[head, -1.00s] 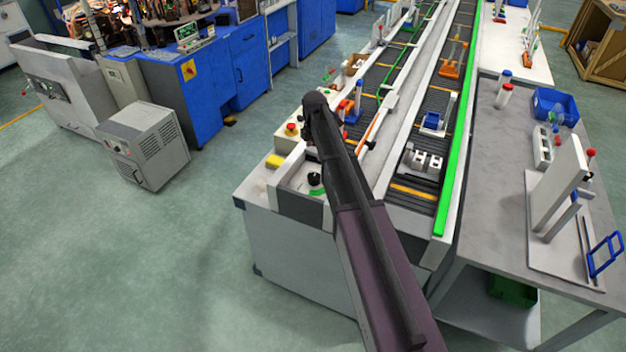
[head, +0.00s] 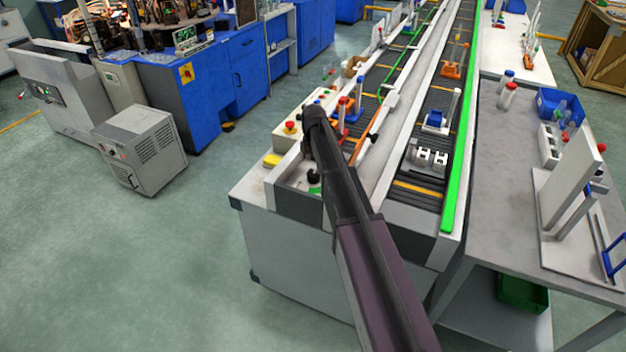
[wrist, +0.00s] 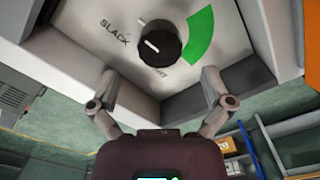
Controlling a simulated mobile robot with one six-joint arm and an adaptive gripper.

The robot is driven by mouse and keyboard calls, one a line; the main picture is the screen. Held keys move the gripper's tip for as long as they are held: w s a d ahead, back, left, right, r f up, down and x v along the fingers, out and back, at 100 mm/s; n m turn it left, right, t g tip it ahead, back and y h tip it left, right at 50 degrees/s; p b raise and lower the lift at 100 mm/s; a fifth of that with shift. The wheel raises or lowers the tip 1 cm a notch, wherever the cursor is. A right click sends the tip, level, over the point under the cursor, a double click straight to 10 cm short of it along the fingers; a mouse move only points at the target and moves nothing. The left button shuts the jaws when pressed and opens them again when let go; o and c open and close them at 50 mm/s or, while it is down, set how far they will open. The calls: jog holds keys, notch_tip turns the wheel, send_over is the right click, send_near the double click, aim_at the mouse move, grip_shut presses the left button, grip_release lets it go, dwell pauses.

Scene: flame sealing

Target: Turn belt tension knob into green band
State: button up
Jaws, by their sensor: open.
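The belt tension knob (wrist: 160,43) is black and round with a white pointer line, in the wrist view on a pale panel (wrist: 108,48). The pointer line is on the knob's left side, facing away from the green band (wrist: 200,36), which curves along the right. "SLACK" is printed at the left; another label below the knob is partly hidden. My gripper (wrist: 160,75) is open and empty, its fingers apart below the knob and not touching it. In the head view the knob (head: 314,178) shows beside my arm, which hides most of the gripper.
The conveyor (head: 415,190) with racks runs right of my arm. A grey workbench (head: 495,200) stands further right. Open floor lies left.

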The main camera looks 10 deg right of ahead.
aim_at(314, 173)
jog(key=shift+f+b, duration=2.1)
jog(key=shift+f, duration=0.25)
jog(key=c, duration=1.1)
